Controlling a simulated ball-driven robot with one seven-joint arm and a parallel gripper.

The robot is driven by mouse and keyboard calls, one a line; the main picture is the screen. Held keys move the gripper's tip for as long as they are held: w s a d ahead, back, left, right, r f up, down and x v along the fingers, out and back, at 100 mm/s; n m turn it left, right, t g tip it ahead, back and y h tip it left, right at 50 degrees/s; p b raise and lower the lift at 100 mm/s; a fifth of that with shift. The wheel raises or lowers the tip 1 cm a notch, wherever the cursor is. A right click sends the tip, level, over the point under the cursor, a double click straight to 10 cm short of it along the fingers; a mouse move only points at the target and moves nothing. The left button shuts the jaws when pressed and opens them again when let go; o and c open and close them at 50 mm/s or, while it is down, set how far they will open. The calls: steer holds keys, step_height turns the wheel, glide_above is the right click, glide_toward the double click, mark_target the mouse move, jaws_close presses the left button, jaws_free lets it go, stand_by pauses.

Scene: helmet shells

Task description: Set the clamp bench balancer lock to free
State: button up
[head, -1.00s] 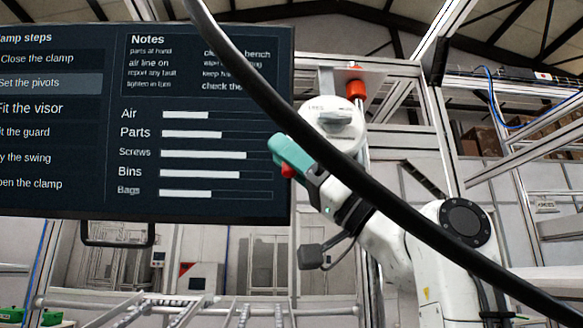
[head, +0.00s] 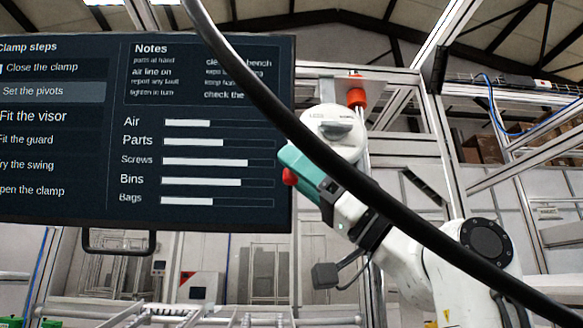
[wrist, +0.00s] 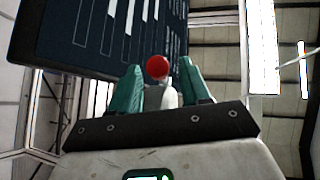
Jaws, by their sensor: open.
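The balancer (head: 318,150) is a round white housing hung beside an upright post, right of the screen. A grey lock knob (head: 337,131) sits on its face, its bar lying roughly crosswise. In the wrist view my gripper (wrist: 157,82) is open, with a red ball (wrist: 157,68) and a white piece showing between the fingers. The red ball (head: 290,176) also shows beside the fingers in the head view.
A large screen (head: 200,130) fills the left. A thick black cable (head: 300,130) crosses in front of the balancer and my arm. A red fitting (head: 356,93) sits above the housing. Aluminium frame posts (head: 440,60) stand to the right.

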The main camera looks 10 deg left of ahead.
steer(key=d+f+b, duration=0.1)
steer(key=d+f, duration=0.1)
steer(key=d, duration=1.2)
steer(key=shift+d+b, duration=0.2)
steer(key=shift+b, duration=0.15)
steer(key=shift+s+f, duration=0.1)
steer(key=shift+c, duration=0.2)
